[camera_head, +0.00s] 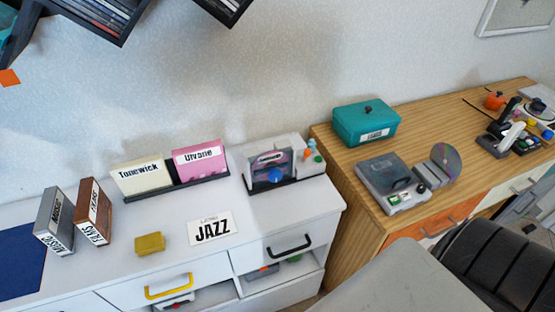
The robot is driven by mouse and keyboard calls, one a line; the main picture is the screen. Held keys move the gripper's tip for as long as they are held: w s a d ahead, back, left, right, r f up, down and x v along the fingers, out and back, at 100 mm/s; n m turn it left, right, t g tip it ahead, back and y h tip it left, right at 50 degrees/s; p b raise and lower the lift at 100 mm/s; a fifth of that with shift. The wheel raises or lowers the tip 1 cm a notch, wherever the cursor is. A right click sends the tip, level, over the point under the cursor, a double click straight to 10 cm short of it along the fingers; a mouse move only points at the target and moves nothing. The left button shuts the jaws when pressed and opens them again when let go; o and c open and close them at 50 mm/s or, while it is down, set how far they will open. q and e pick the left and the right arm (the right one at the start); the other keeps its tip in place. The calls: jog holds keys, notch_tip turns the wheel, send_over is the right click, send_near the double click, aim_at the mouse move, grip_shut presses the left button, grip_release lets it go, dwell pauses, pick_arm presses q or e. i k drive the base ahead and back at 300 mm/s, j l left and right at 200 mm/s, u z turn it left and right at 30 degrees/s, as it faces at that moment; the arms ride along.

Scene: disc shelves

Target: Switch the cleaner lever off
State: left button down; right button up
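A grey machine (392,180) with a clear lid stands on the wooden cabinet, with small green, red and black controls on its front edge. A shiny disc (445,160) stands upright in a grey holder at its right. A second small unit (284,165) with a blue knob stands at the right end of the white cabinet. I cannot tell for sure which one is the cleaner. A lever's position is too small to make out. Neither of my grippers shows in this view.
A teal box (366,123) stands behind the grey machine. Several small tools and coloured parts crowd the wooden cabinet's right end. The white cabinet holds cream (141,176) and pink (200,160) boxes, a JAZZ card (212,229) and a yellow block (150,244). Its lower compartment is open.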

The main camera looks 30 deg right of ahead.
aim_at(307, 153)
jog(key=z, duration=1.3)
